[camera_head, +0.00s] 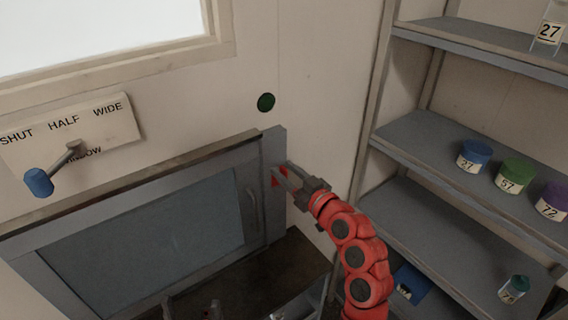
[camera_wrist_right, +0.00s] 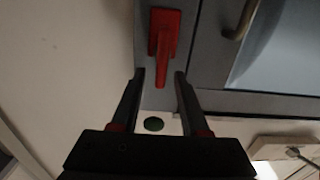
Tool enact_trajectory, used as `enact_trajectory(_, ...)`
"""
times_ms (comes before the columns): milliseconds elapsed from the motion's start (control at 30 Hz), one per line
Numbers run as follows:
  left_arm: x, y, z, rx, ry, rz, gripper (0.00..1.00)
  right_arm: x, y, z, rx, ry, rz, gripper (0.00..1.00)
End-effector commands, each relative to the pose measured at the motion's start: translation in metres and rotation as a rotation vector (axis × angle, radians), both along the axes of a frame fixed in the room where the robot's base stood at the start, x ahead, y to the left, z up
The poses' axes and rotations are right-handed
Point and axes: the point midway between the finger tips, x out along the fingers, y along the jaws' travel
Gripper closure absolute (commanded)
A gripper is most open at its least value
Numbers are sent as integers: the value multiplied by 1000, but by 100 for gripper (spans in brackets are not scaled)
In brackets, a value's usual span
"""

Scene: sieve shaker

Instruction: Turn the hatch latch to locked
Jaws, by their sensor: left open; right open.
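The hatch (camera_head: 140,235) is a grey framed panel on the wall with a bar handle (camera_head: 252,203) near its right edge. The red latch (camera_head: 279,178) is at the hatch's right side, partly hidden by my right gripper. In the right wrist view the latch (camera_wrist_right: 163,42) has a square base and a lever pointing down the picture, towards the green disc. My right gripper (camera_wrist_right: 160,78) is open, its fingertips on either side of the lever's end, with gaps visible. My left gripper (camera_head: 191,309) is open and empty at the bottom edge, low before the hatch.
A green disc (camera_head: 266,102) is on the wall above the latch. A window lever (camera_head: 68,157) with a blue knob sticks out at left, by a SHUT/HALF/WIDE plate (camera_head: 115,118). Shelves (camera_head: 430,140) with lidded jars stand at right. A dark surface (camera_head: 255,290) lies below the hatch.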

Motion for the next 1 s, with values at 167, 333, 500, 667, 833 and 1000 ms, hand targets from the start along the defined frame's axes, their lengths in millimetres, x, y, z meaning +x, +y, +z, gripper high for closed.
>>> enact_trajectory(167,0,0,5,0,0,0,10,8,6,-1,-1,1,0,55)
enact_trajectory(333,0,0,4,0,0,0,10,8,6,-1,-1,1,-1,55)
enact_trajectory(500,0,0,4,0,0,0,10,8,6,-1,-1,1,-1,68)
enact_trajectory(667,0,0,4,0,0,0,10,8,6,-1,-1,1,-1,96)
enact_trajectory(833,0,0,4,0,0,0,10,8,6,-1,-1,1,-1,100)
enact_trajectory(1000,0,0,4,0,0,0,10,8,6,-1,1,2,-1,100)
